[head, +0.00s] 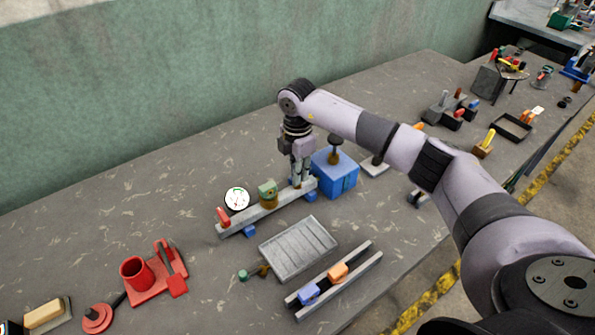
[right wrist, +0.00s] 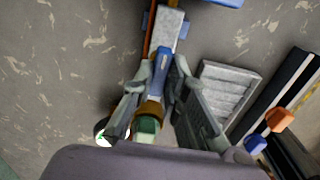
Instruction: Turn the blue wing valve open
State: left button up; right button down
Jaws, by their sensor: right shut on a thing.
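The blue wing valve (right wrist: 161,66) shows in the right wrist view as a narrow blue handle between my finger tips, along a grey bar. My right gripper (right wrist: 157,78) is shut on it, with one finger on each side. In the head view my right gripper (head: 301,182) points down onto the right end of the grey bar (head: 246,216). Its fingers hide most of the blue valve there. A green-topped brass fitting (head: 267,192) stands left of the gripper on the same bar. My left gripper is not in view.
A blue box (head: 335,178) with a dark knob stands close right of the gripper. A white round gauge (head: 237,198) and a red handle (head: 223,217) are at the bar's left end. A grey ribbed tray (head: 298,249) lies in front. The bench behind the bar is clear.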

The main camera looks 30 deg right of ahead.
jog(key=c, duration=1.6)
grip_release()
notch_tip(320, 180, up, 12)
